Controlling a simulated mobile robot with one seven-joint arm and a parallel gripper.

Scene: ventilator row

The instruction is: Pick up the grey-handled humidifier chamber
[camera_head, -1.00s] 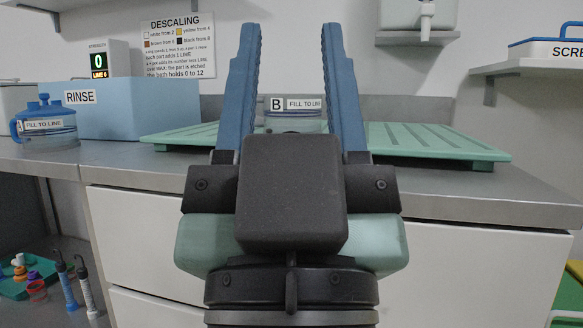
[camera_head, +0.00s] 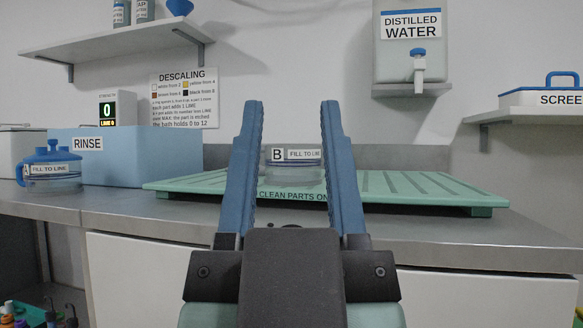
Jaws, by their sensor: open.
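A clear chamber marked B, FILL TO LINE (camera_head: 293,173) stands on the green drainboard (camera_head: 430,188), seen between my two fingers. Its upper part looks grey against the grey wall strip, and I cannot make out its handle clearly. My gripper (camera_head: 292,108) is open and empty, with blue fingers pointing up and forward on either side of the chamber in the picture. The fingers do not visibly touch it; how far beyond them it stands is hard to tell. Another chamber, marked A (camera_head: 52,168), has a blue lid and handle and stands at the left on the counter.
A blue RINSE bin (camera_head: 130,165) stands left of the drainboard. A DESCALING sign (camera_head: 185,98) and a strength display (camera_head: 107,110) are behind it. A distilled water tank (camera_head: 411,50) hangs above. A right shelf (camera_head: 520,108) holds a blue-handled box. The steel counter edge (camera_head: 440,245) runs in front.

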